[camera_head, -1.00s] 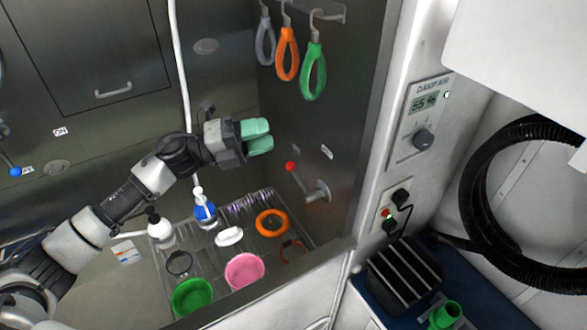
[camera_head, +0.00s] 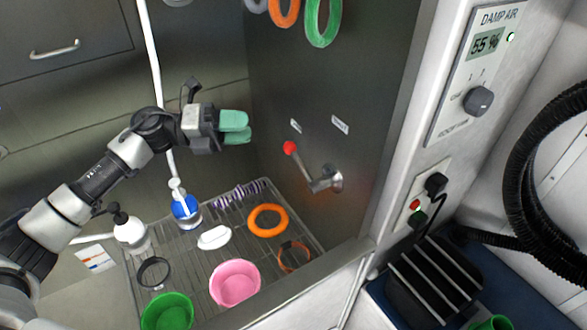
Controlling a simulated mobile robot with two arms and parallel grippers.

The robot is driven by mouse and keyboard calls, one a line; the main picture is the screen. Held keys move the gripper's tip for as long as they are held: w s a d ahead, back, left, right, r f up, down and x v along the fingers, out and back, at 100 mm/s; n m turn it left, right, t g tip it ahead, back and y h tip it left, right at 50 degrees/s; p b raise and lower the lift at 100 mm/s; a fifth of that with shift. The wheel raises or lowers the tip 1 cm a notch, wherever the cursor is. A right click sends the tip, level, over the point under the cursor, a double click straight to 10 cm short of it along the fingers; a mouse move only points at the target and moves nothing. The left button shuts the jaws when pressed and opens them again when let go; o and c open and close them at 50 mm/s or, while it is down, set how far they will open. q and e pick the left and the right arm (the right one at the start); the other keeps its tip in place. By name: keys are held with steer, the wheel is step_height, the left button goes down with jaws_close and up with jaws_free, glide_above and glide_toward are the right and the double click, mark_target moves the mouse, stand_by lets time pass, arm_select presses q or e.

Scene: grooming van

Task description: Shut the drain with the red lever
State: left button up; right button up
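The red lever (camera_head: 303,165) is a metal arm with a red ball knob, mounted on a round pivot on the steel side wall. It slants up and left from the pivot. Two small pale labels (camera_head: 340,125) sit on the wall above it. My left gripper (camera_head: 248,127) has green fingertips and points right, up and left of the red knob, apart from it. A narrow gap shows between its fingers, and nothing is held. My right gripper is out of view. The drain itself cannot be made out.
A wire rack (camera_head: 205,268) below holds a green bowl (camera_head: 167,313), a pink bowl (camera_head: 235,284), an orange ring (camera_head: 268,220), a blue-labelled bottle (camera_head: 186,210) and other items. Loops (camera_head: 322,22) hang above. A pale wall edge and control panel (camera_head: 480,70) stand at right.

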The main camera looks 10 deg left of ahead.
arm_select(q)
steer(key=b, duration=0.5)
glide_toward(295, 154)
steer(key=p+x, duration=0.1)
steer(key=x, duration=0.2)
steer(key=p+x, duration=0.1)
steer(key=x, duration=0.2)
steer(key=p+x, duration=0.1)
steer(key=x, duration=0.3)
steer(key=shift+f, duration=0.3)
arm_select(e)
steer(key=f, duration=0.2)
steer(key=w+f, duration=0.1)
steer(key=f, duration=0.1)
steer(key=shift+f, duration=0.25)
arm_select(q)
jaws_close()
